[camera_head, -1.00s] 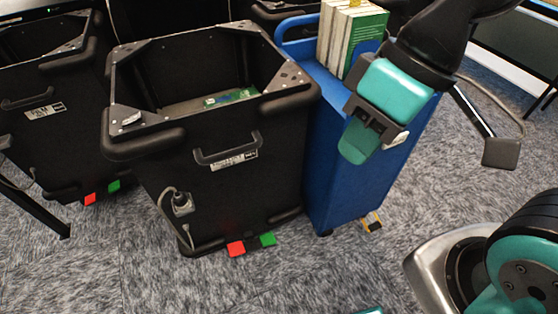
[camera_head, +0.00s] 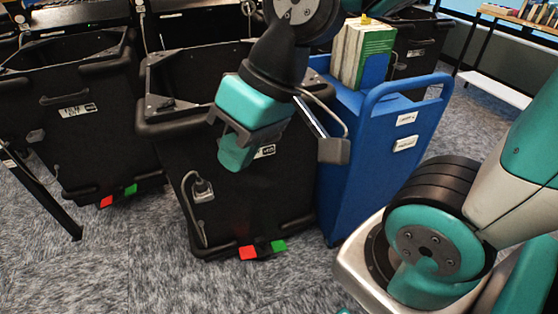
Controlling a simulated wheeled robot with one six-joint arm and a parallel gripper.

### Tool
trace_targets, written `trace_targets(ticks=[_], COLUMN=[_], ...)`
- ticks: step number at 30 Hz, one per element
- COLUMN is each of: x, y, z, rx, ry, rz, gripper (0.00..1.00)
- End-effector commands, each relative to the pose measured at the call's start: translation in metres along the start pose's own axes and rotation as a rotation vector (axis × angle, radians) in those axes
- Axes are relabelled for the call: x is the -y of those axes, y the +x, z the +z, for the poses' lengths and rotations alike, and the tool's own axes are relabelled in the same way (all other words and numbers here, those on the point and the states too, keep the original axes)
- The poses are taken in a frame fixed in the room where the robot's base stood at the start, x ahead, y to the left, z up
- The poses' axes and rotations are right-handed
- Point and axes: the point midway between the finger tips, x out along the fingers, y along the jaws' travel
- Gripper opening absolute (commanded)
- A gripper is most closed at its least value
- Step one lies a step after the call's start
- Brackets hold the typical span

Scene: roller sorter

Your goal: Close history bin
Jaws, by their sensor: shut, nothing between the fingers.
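Several black bins with open tops stand in a row, and I cannot tell from their small labels which is the history bin. The middle bin (camera_head: 225,205) has a red pedal (camera_head: 248,253) and a green pedal (camera_head: 279,246) at its foot. The left bin (camera_head: 100,150) has its own red pedal (camera_head: 106,201) and green pedal (camera_head: 130,190). My gripper (camera_head: 236,158) is shut and empty, pointing down in front of the middle bin's upper front, well above the pedals. My gripper and arm hide part of this bin's label, its handle and its inside.
A blue cart (camera_head: 365,185) with upright books (camera_head: 362,52) stands right of the middle bin. A plug and cable (camera_head: 201,189) hang on that bin's front. More bins stand behind. Grey carpet (camera_head: 150,265) in front is clear. A shelf (camera_head: 495,88) is at the far right.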

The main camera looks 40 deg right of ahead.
Motion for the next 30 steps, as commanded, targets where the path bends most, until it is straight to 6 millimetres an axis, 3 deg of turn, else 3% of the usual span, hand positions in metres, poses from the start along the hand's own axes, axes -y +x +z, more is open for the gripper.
trace_targets(ticks=[1,3,12,20,27,30], x=[-0.025,-0.048,-0.153,-0.256,-0.346,-0.374], y=[0.039,0.061,0.134,0.174,0.196,0.198], z=[0.003,-0.004,-0.024,-0.017,0.014,0.03], rx=[-0.062,-0.156,-0.565,-0.945,-1.312,-1.445], ry=[0.081,0.194,0.646,0.984,1.221,1.283], rz=[0.003,0.001,-0.04,-0.12,-0.237,-0.289], gripper=[0.0,0.0,0.0,0.0,0.0,0.0])
